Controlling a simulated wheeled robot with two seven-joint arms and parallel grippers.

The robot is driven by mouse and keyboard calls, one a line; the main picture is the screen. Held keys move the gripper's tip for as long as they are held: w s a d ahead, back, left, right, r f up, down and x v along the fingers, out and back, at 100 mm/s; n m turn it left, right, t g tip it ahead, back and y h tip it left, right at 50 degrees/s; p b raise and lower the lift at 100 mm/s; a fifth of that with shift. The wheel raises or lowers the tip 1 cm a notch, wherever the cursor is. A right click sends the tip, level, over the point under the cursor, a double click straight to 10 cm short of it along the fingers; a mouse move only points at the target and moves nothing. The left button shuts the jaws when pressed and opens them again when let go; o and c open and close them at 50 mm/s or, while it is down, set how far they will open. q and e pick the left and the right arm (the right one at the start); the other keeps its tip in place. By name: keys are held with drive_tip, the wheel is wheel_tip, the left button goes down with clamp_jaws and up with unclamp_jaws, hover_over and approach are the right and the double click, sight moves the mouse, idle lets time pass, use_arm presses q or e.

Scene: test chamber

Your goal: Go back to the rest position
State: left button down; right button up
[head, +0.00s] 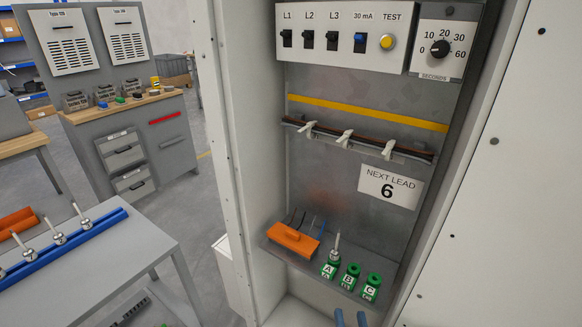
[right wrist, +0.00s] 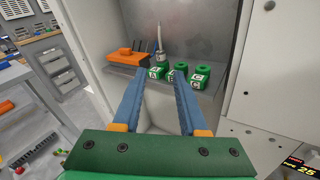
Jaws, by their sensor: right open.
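My right gripper (head: 350,318) shows only as two blue fingertips at the bottom edge of the head view, in front of the cabinet's lower shelf. In the right wrist view its blue fingers (right wrist: 154,76) are spread apart with nothing between them. Beyond them stand three green sockets, A (head: 329,268), B (head: 350,277) and C (head: 370,287). A metal-tipped lead or probe (head: 337,246) stands upright at A. B and C show open tops. My left gripper is in neither view.
The cabinet's side wall (head: 228,150) and right-hand panel (head: 500,200) flank the opening. An orange block (head: 292,241) sits on the shelf left of A. A sign (head: 389,187) reads "NEXT LEAD 6". A grey table (head: 110,255) with a blue rack (head: 75,240) stands at left.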

drive_tip(key=s+d+f+m+g, duration=0.1)
drive_tip(key=s+f+m+g, duration=0.3)
drive_tip(key=f, duration=0.5)
drive_tip(key=s+d+f+m+g, duration=0.1)
drive_tip(key=f+m+g, duration=0.1)
drive_tip(key=f+m, duration=0.5)
drive_tip(key=s+d+f+m+g, duration=0.1)
drive_tip(key=s+f+m+g, duration=0.2)
drive_tip(key=f, duration=0.8)
drive_tip(key=s+d+f+m+g, duration=0.2)
drive_tip(key=s+f+m, duration=0.3)
drive_tip(key=s+m, duration=0.3)
drive_tip(key=s+d+f+m+g, duration=0.2)
drive_tip(key=s+f+m+g, duration=0.3)
drive_tip(key=s+m, duration=0.4)
drive_tip(key=shift+s+d+f, duration=0.25)
drive_tip(key=shift+d+f, duration=0.15)
drive_tip(key=shift+f, duration=0.2)
